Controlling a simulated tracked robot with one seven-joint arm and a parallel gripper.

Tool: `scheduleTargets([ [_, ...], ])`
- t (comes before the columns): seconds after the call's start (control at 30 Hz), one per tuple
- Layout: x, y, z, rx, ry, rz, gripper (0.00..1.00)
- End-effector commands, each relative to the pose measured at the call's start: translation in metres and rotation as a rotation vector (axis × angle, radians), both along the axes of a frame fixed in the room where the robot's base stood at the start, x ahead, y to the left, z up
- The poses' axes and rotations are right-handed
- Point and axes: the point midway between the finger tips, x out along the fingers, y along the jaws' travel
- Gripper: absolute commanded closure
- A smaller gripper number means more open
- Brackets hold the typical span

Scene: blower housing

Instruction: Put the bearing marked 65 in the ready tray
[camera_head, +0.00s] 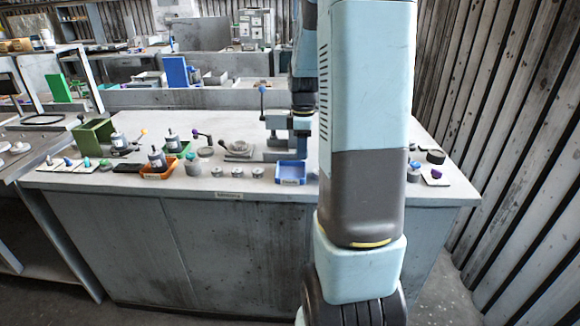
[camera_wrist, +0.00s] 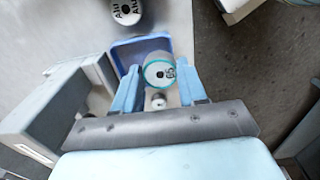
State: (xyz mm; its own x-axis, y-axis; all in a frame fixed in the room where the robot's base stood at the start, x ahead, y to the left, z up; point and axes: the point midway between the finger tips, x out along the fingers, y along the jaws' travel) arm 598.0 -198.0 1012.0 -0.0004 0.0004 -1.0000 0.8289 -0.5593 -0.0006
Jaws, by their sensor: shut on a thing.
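The bearing marked 65 (camera_wrist: 157,64) is a pale round piece with a teal ring, seen face-on in the wrist view. My gripper (camera_wrist: 161,80) is shut on it, with a light blue finger on each side. The bearing overlaps a blue tray (camera_wrist: 124,49) in this view; its height above the tray floor is hard to tell. The blue tray also shows in the head view (camera_head: 291,181), near the bench's front edge. No label reading "ready" is legible.
Several small grey round parts (camera_head: 237,171) stand left of the blue tray. A round piece marked "Alu" (camera_wrist: 126,11) shows in the wrist view. An orange tray (camera_head: 158,173) and green bin (camera_head: 94,136) stand further left. A vise-like fixture (camera_head: 280,122) stands behind the blue tray.

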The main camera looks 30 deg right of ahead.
Motion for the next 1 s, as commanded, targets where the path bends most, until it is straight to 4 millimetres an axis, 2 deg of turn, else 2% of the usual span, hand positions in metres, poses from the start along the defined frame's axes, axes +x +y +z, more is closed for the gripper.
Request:
scheduleTargets([
  [0.2,0.028,0.006,-0.034,0.000,0.002,0.002,1.00],
  [0.4,0.043,0.009,-0.051,0.000,0.000,0.002,1.00],
  [0.63,0.050,0.011,-0.061,0.000,0.002,0.002,1.00],
  [0.87,0.050,0.011,-0.088,0.001,0.002,0.001,1.00],
  [1.0,0.050,0.010,-0.091,-0.001,-0.001,0.001,1.00],
])
